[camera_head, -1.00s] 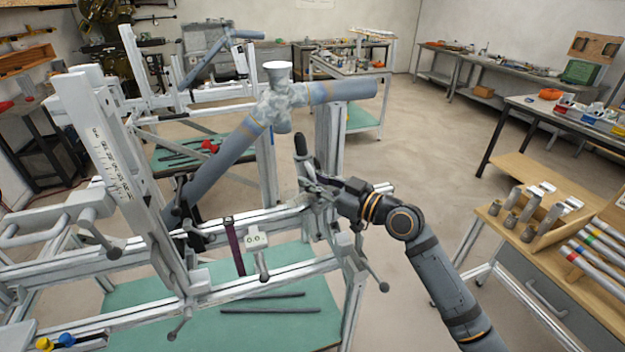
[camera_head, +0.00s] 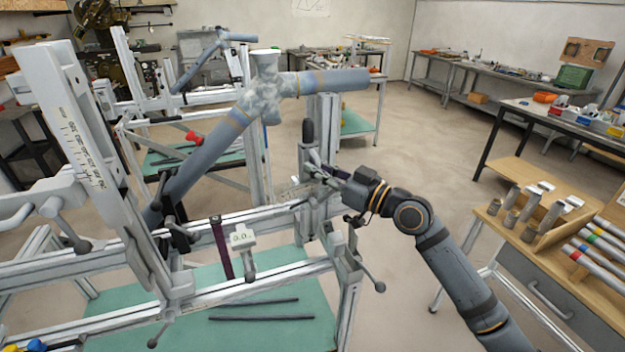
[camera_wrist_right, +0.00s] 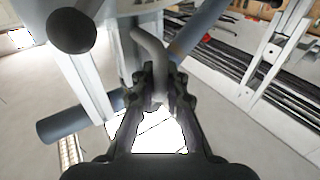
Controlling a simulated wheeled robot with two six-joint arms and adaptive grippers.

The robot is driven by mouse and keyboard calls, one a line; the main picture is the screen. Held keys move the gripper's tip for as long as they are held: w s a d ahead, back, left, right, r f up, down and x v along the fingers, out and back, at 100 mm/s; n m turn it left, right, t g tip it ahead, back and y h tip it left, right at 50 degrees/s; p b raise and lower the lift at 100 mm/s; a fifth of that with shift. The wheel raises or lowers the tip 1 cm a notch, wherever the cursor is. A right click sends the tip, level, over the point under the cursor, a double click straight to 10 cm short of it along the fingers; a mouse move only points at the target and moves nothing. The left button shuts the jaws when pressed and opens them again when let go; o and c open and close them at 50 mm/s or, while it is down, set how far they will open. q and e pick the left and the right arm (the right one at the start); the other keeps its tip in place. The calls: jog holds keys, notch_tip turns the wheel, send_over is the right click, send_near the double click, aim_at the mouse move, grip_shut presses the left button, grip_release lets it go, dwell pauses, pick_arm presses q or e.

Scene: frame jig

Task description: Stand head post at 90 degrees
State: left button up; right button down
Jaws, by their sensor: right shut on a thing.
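The head post (camera_head: 325,112) is a pale metal column at the right end of the frame jig, behind my right gripper. It looks close to upright; I cannot read its exact angle. My right gripper (camera_head: 314,167) is at the post's lower part, shut on a grey lever. In the right wrist view, the lever (camera_wrist_right: 149,48) is a bent grey bar running down between the fingertips (camera_wrist_right: 158,88). A dark rounded knob (camera_head: 307,131) stands just above the gripper. A small gauge (camera_head: 242,237) hangs on the jig rail; its digits are too small to read surely. My left gripper is out of view.
A grey-blue tube frame (camera_head: 207,150) spans the jig above the rail. A tilted column with a scale (camera_head: 75,135) stands at left. A ball-ended handle (camera_head: 379,286) sticks out below my arm. A wooden bench (camera_head: 487,211) with tubes stands right; floor between is clear.

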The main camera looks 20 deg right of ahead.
jog(key=c, duration=1.8)
grip_release()
jog(key=o, duration=0.4)
jog(key=shift+d, duration=0.35)
jog(key=shift+o, duration=0.2)
jog(key=shift+a, duration=0.15)
jog(key=shift+r, duration=0.25)
notch_tip(320, 180, up, 9)
jog(key=shift+r, duration=0.25)
jog(key=shift+c, duration=0.2)
